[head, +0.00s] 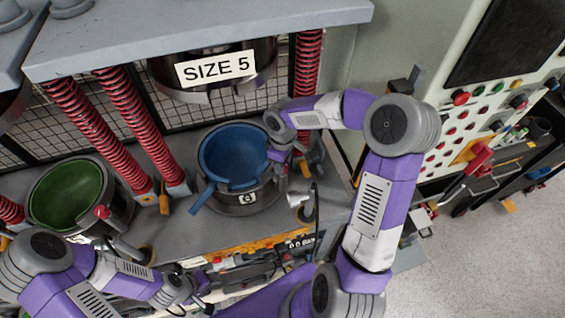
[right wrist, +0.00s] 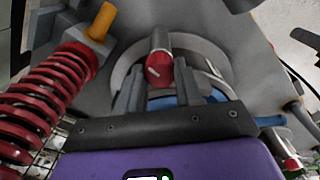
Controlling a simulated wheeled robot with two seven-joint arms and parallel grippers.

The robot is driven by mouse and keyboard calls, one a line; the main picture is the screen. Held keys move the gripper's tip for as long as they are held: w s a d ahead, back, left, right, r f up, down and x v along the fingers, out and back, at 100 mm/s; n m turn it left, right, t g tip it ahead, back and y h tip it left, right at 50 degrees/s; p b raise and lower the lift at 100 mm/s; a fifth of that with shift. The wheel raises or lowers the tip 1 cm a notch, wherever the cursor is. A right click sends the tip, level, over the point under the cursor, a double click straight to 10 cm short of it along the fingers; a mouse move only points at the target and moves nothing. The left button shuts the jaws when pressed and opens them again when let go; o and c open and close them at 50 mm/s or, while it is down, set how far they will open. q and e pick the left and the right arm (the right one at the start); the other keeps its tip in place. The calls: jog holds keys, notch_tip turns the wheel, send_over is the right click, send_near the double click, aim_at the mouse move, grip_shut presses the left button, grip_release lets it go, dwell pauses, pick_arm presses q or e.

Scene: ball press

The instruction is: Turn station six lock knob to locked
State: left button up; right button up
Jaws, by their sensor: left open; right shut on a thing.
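The red lock knob (right wrist: 158,70) shows in the right wrist view, with a pale mark slanting across its face. It sits beside the round holder of the blue bowl (head: 232,155). My right gripper (right wrist: 161,80) has a finger on each side of the knob and is shut on it. In the head view, my right gripper (head: 281,165) is at the right rim of the blue bowl, and the knob is hidden there. My left gripper (head: 192,289) is open and empty low in the head view, in front of the bench edge.
A green bowl (head: 66,194) with another red knob (head: 102,212) stands to the left. Red springs (head: 138,125) rise between the bowls. A press head with a SIZE 5 sign (head: 216,69) hangs above the blue bowl. A control panel (head: 452,135) with red buttons stands at right.

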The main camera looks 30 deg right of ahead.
jog(key=m+b, duration=0.3)
jog(key=shift+a+f+m, duration=0.1)
jog(key=shift+m, duration=0.3)
jog(key=shift+m+b, duration=0.8)
jog(key=shift+m, duration=0.7)
jog(key=o, duration=1)
jog(key=shift+o, duration=0.2)
